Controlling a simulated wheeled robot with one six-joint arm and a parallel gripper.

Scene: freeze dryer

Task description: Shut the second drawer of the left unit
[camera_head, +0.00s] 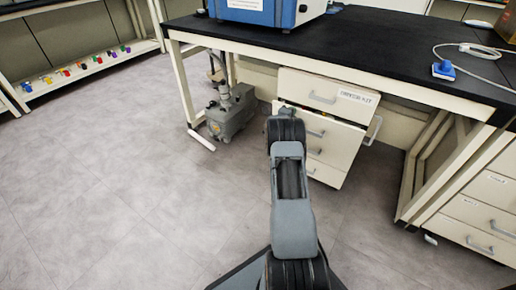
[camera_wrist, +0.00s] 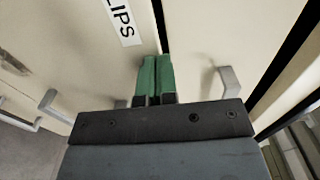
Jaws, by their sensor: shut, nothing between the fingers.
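The left unit (camera_head: 335,85) is a cream drawer unit under the black bench. Its top drawer has a labelled front and a grey handle. The second drawer (camera_head: 345,136), just below it, seems to stand out from the unit; my arm covers its left part. My gripper (camera_wrist: 155,60) shows in the wrist view with green fingers together and nothing between them. The fingertips are close to the cream fronts, beside a dark gap; I cannot tell if they touch. A label ending in "LIPS" (camera_wrist: 122,20) is left of them, and a grey handle (camera_wrist: 228,82) is right of them.
A grey pump (camera_head: 230,112) stands on the floor left of the unit. A bench leg (camera_head: 184,85) is beside it. Another drawer unit (camera_head: 480,215) stands at the right. The grey floor at the left is clear.

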